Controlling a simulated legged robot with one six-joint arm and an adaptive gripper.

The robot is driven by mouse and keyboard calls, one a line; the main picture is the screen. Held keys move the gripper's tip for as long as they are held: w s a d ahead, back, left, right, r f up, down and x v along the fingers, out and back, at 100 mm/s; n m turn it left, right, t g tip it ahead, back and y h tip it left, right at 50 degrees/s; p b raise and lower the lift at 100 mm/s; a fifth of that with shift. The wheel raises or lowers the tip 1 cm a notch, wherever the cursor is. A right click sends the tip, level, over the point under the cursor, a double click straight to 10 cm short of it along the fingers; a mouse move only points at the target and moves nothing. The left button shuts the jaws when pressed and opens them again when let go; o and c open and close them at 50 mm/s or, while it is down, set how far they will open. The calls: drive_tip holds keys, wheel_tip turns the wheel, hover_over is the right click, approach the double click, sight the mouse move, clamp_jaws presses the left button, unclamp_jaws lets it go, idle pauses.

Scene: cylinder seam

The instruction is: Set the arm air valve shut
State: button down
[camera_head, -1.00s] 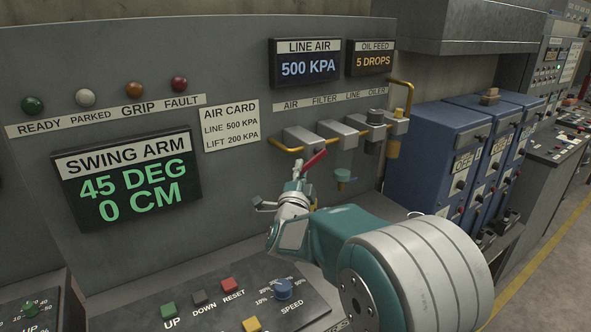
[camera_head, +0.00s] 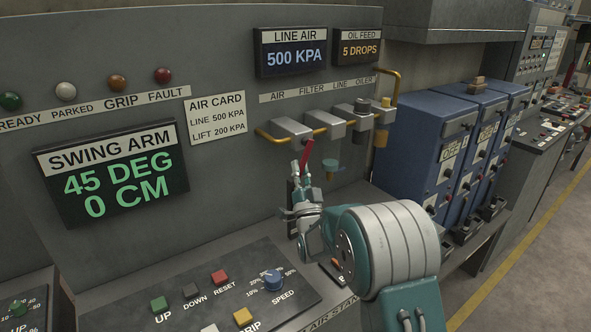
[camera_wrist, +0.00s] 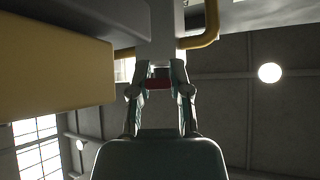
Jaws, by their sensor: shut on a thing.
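The air valve shows as a red lever (camera_head: 306,155) below the grey block (camera_head: 292,128) under the AIR label on the wall panel. It points steeply down, tilted a little to the left. My gripper (camera_head: 301,173) is shut on the lever's lower end, pointing up at it. In the wrist view, the two fingers (camera_wrist: 159,80) close on a red piece of the lever (camera_wrist: 158,84), with a grey body above. The fingertips partly hide the lever.
A yellow pipe (camera_head: 260,134) runs along the grey blocks. The line air display (camera_head: 307,67) reads 500 KPA; the swing arm display (camera_head: 115,177) reads 45 DEG and 0 CM. A button console (camera_head: 205,310) lies below. Blue cabinets (camera_head: 425,150) stand to the right.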

drive_tip(key=shift+d+r, duration=0.15)
drive_tip(key=shift+d, duration=0.1)
drive_tip(key=c, duration=0.6)
unclamp_jaws()
drive_tip(key=shift+o, duration=0.2)
drive_tip(key=shift+d, duration=0.1)
drive_tip(key=shift+n, duration=0.3)
drive_tip(key=shift+s+a+f, duration=0.2)
drive_tip(key=shift+f, duration=0.1)
drive_tip(key=v, duration=1.1)
drive_tip(key=shift+d+f, duration=0.2)
drive_tip(key=shift+f, duration=0.05)
